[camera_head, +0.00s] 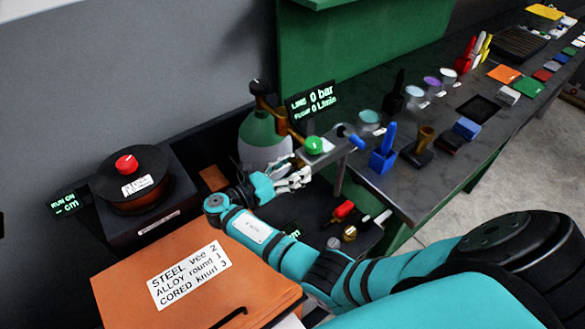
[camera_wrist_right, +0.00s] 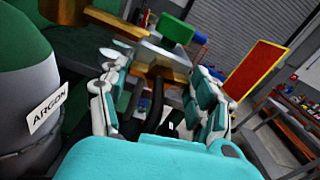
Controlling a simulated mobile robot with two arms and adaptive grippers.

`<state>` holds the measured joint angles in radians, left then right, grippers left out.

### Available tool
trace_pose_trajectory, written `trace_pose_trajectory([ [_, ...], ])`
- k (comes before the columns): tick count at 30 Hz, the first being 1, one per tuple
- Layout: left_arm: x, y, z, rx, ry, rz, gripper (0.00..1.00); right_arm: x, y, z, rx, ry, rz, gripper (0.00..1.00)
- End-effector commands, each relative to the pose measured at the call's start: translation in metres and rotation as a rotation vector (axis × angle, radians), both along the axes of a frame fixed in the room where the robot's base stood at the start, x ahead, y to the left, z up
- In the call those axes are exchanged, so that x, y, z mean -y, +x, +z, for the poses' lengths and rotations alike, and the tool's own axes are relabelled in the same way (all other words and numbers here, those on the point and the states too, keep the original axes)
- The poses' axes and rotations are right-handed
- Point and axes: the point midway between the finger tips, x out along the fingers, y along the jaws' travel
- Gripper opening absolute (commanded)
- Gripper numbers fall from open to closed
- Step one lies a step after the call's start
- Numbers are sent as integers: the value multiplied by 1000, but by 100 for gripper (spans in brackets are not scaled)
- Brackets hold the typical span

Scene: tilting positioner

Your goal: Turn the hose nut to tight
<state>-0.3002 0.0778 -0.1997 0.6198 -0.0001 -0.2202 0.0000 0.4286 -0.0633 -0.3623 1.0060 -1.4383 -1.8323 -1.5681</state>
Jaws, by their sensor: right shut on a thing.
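My right gripper (camera_head: 298,178) reaches in beside the gas cylinder (camera_head: 262,157), under a grey plate with a green knob (camera_head: 314,145). In the right wrist view its two fingers stand either side of a brass fitting, which I take to be the hose nut (camera_wrist_right: 160,71). My right gripper (camera_wrist_right: 158,76) is shut on it. Dark hose-like strands hang below the nut between the fingers. The nut is hidden by the fingers in the head view, and I see no tight mark. The cylinder, labelled ARGON, also fills the left of the wrist view (camera_wrist_right: 28,85). My left gripper is out of view.
A display (camera_head: 312,100) reads line 0 bar and flow 0 L/min. The dark bench (camera_head: 440,185) to the right carries blue holders, jars and small blocks. A spool unit (camera_head: 135,185) and an orange box (camera_head: 200,275) with a steel/alloy/cored label are at left.

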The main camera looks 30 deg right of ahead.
Motion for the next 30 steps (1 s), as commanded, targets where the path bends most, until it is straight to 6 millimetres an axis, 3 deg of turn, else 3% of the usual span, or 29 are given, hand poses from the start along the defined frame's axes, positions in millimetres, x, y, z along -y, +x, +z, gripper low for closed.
trace_pose_trajectory([
  [11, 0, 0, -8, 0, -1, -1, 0, 1, 0, -1, 248, 18, -1, 31],
  [30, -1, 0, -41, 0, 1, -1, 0, 1, 0, -2, 858, 66, 0, 31],
])
